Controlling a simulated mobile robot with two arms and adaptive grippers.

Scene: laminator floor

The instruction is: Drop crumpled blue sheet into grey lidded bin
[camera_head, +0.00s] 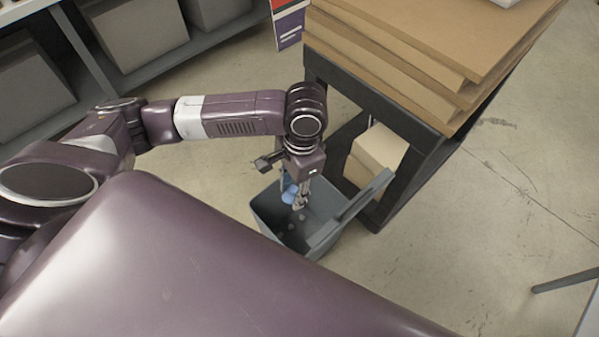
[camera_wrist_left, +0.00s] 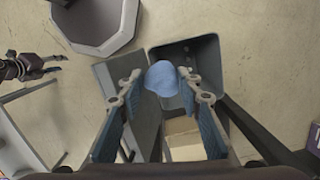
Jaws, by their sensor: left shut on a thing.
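The crumpled blue sheet (camera_wrist_left: 162,78) is a small rounded wad between the fingertips of my left gripper (camera_head: 294,198). The gripper points down, shut on the sheet; the fingers partly hide the sheet (camera_head: 288,192) in the head view. The grey lidded bin (camera_head: 268,212) stands on the floor with its lid (camera_head: 350,208) swung open to the right. The gripper and sheet appear over the bin's opening. The bin also shows in the left wrist view (camera_wrist_left: 208,60), behind the sheet. My right gripper (camera_wrist_left: 60,65) shows at the left of that view, its fingers apart and empty.
A dark-framed table (camera_head: 400,122) stacked with brown boards (camera_head: 420,45) stands close behind the bin. A cardboard box (camera_head: 378,150) sits under it. Shelving with grey bins (camera_head: 135,35) is at upper left. Floor (camera_head: 500,200) to the right is mostly clear.

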